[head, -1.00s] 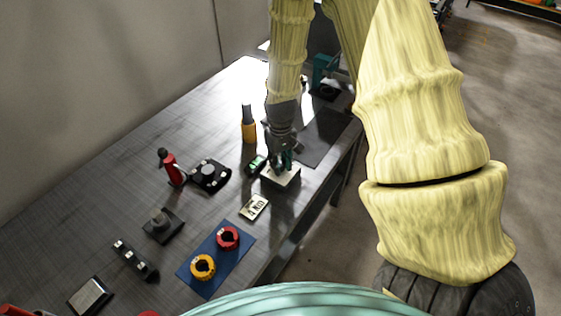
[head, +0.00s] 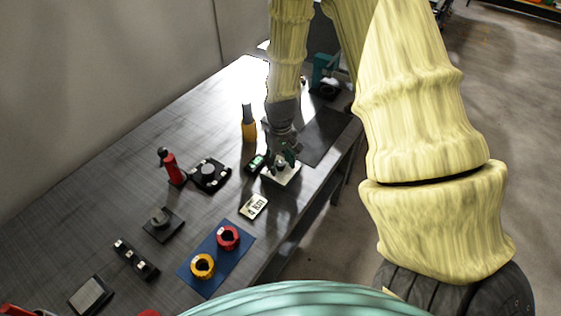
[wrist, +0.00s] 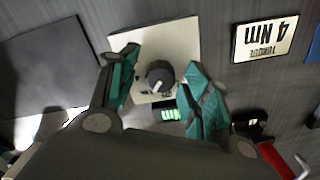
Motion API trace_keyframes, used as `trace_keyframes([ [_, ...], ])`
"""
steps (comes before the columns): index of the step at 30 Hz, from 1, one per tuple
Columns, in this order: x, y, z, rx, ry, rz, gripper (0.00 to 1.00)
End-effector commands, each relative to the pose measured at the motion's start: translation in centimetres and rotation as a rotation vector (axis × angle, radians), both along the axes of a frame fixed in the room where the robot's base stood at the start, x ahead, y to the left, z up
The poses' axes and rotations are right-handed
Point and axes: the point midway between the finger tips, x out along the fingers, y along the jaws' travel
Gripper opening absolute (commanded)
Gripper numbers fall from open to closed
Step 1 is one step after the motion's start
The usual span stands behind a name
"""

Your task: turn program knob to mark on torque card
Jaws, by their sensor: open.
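The program knob (wrist: 160,76) is a dark round knob with a white pointer line, on a cream panel (wrist: 183,38). The panel also shows in the head view (head: 290,178), partly hidden under my gripper. My gripper (wrist: 158,82) is open, its teal fingers on either side of the knob; I cannot tell whether they touch it. The torque card (wrist: 265,38), white with a dark border, reads "4 Nm" upside down in the wrist view. In the head view the torque card (head: 253,207) lies on the bench in front of the panel.
A green-lit device (head: 257,163) sits close beside the panel. A yellow bottle (head: 248,128), red-handled tool (head: 173,168) and black round fixture (head: 210,174) stand to the left. A blue mat (head: 236,250) holds a red and a yellow ring. A dark mat (head: 322,138) lies behind.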

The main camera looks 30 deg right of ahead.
Motion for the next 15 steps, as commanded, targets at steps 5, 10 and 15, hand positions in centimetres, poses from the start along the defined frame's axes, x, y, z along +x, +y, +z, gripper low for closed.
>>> trace_keyframes([
  [5, 0.1, 0.0, 1.1, 0.000, -0.001, 0.000, 0.49],
  [10, 0.1, 0.0, 3.4, 0.000, -0.002, 0.000, 0.49],
  [15, 0.1, 0.0, 5.9, 0.000, -0.003, 0.000, 0.49],
])
